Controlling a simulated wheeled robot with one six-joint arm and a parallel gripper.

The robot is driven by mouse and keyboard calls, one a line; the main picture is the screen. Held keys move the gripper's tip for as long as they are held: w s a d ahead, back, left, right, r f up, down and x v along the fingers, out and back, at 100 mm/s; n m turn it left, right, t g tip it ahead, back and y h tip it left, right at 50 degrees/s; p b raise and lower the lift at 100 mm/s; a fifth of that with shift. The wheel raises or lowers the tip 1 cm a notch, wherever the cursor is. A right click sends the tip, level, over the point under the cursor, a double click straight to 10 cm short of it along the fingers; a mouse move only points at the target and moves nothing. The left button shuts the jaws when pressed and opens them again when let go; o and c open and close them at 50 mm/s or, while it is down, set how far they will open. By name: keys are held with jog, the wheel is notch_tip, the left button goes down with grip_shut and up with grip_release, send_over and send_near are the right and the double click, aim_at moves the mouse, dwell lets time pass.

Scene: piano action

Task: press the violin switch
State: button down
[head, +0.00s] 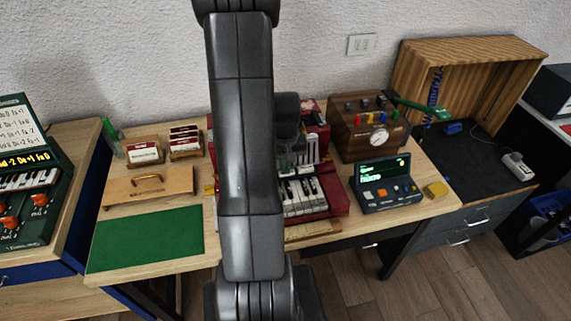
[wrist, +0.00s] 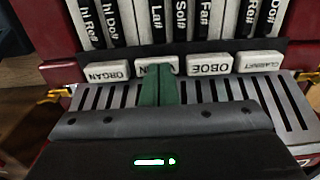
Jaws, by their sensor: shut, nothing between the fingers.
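The red toy piano (head: 335,197) stands mid-table in the head view, partly hidden behind my arm. In the wrist view a row of white switches lies between the keys and a slotted grey grille. They read ORGAN (wrist: 107,71), one mostly covered switch, OBOE (wrist: 209,64) and CLARINET (wrist: 261,62). The covered one, between ORGAN and OBOE, shows only an N; it fits the violin switch (wrist: 143,69). My gripper (wrist: 157,69) is shut, its green fingers together and empty. The fingertips overlap that switch's middle; I cannot tell whether they touch or press it.
The grey slotted grille (wrist: 215,98) lies under my fingers. Piano keys (wrist: 180,22) are just past the switches. A dark console with a green screen (head: 385,184) and a wooden box with knobs (head: 368,140) stand to the right. A green mat (head: 145,238) lies clear at left.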

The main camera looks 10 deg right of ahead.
notch_tip(320, 180, up, 14)
jog(key=p, duration=0.2)
dwell(0.4)
jog(key=shift+f, duration=0.1)
notch_tip(320, 180, down, 10)
jog(key=shift+f+p, duration=0.1)
jog(key=shift+p, duration=0.25)
jog(key=shift+w+b, duration=0.1)
jog(key=shift+b, duration=0.6)
jog(key=shift+r+b, duration=0.4)
jog(key=shift+r, duration=2.15)
